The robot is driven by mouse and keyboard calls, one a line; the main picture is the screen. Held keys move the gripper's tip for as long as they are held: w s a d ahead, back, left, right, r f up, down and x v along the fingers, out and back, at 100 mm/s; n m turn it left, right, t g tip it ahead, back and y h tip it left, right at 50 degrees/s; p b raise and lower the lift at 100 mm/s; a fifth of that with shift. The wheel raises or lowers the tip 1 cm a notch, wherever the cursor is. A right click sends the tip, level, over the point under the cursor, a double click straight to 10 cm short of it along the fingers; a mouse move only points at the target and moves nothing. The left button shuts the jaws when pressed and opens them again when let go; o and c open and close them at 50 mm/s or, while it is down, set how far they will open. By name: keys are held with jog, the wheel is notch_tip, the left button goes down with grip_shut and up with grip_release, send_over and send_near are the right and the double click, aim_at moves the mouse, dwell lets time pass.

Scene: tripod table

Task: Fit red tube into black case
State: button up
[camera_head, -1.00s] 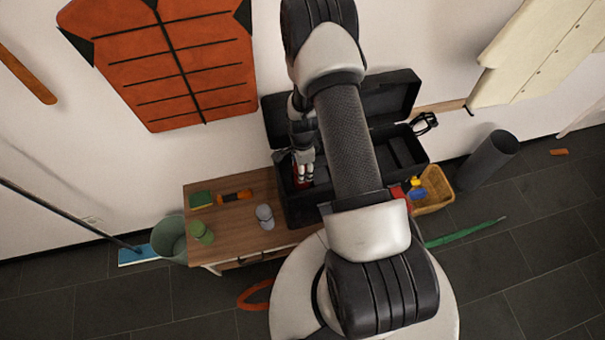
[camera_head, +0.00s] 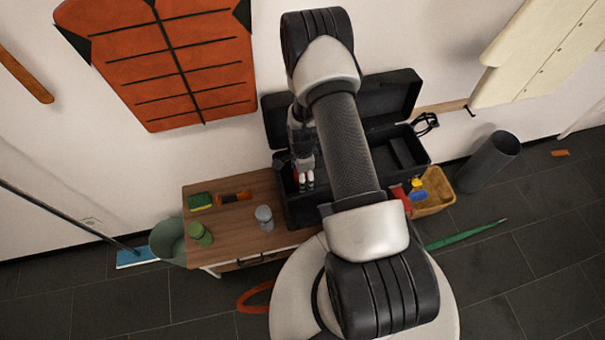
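The black case (camera_head: 307,212) stands open on the right part of the wooden table, its lid (camera_head: 400,92) raised against the wall. My gripper (camera_head: 306,186) points down over the left part of the case; whether its fingertips are inside or above it I cannot tell. The white-and-black fingers are small here, and I cannot make out their opening or a held thing. A small red patch shows beside the gripper; I cannot tell what it is. A red object (camera_head: 400,198) shows at the basket's left edge, partly hidden by my arm. I cannot tell whether it is the tube.
On the table (camera_head: 232,221) are a green-and-yellow sponge (camera_head: 200,201), an orange-and-black item (camera_head: 235,197), a grey container (camera_head: 264,217) and a green container (camera_head: 200,233). A basket (camera_head: 434,204) holds blue and yellow items. My arm crosses and hides the case's middle.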

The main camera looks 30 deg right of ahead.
jog(key=s+a+r+n+t+p, duration=0.1)
jog(key=a+r+n, duration=0.15)
jog(key=r, duration=1.05)
jog(key=s+a+r+n+t+p, duration=0.15)
jog(key=r+n, duration=0.25)
jog(key=r, duration=1)
jog(key=s+a+r+n+p, duration=0.1)
jog(key=a+r+n, duration=0.25)
jog(key=r, duration=0.95)
jog(key=s+a+r+n+t, duration=0.1)
jog(key=s+a+r+n, duration=0.1)
jog(key=s+r+n, duration=0.3)
jog(key=s+a+r+n+t, duration=0.1)
jog(key=s+a+r+n, duration=0.2)
jog(key=s+r+n, duration=0.3)
jog(key=s, duration=0.5)
jog(key=shift+f, duration=0.1)
